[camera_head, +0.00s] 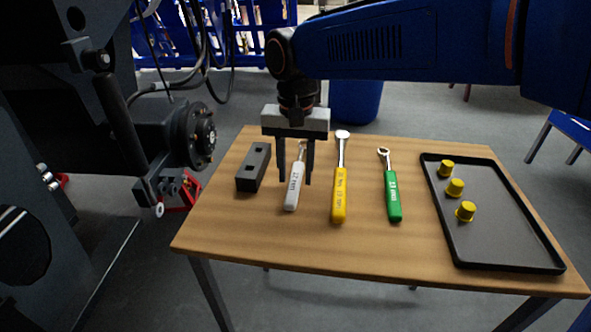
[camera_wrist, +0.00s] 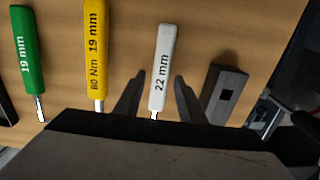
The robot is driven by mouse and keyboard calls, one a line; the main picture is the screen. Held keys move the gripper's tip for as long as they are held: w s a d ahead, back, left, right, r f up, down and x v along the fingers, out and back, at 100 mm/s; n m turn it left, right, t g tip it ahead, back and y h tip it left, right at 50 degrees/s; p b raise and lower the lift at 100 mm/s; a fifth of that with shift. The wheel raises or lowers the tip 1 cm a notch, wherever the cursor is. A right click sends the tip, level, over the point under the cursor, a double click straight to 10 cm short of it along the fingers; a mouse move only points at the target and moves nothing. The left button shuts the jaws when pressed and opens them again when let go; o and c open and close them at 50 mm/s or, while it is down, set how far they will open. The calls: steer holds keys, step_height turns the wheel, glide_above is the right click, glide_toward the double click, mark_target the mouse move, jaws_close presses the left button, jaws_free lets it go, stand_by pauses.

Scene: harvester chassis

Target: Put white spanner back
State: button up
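The white spanner (camera_head: 293,192), marked 22 mm in the wrist view (camera_wrist: 164,55), appears to lie on the wooden table (camera_head: 290,243) between a black block and a yellow-handled tool. Its handle points to the table's front edge; its metal end is partly hidden by my gripper. My gripper (camera_head: 295,181) points down over the spanner. In the wrist view my gripper (camera_wrist: 158,77) is open, one finger on each side of the handle, with gaps on both sides. I cannot tell its exact height above the table.
The black block (camera_head: 252,170) lies close on the left. The yellow tool (camera_head: 339,195) and green spanner (camera_head: 392,195) lie to the right. A black tray (camera_head: 500,245) with yellow caps (camera_head: 455,187) is at the table's right. Dark machinery (camera_head: 150,140) stands left of the table.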

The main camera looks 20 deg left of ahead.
stand_by(0.3)
step_height(320, 180, up, 17)
steer(key=shift+r, duration=0.2)
stand_by(0.4)
steer(key=shift+d, duration=0.1)
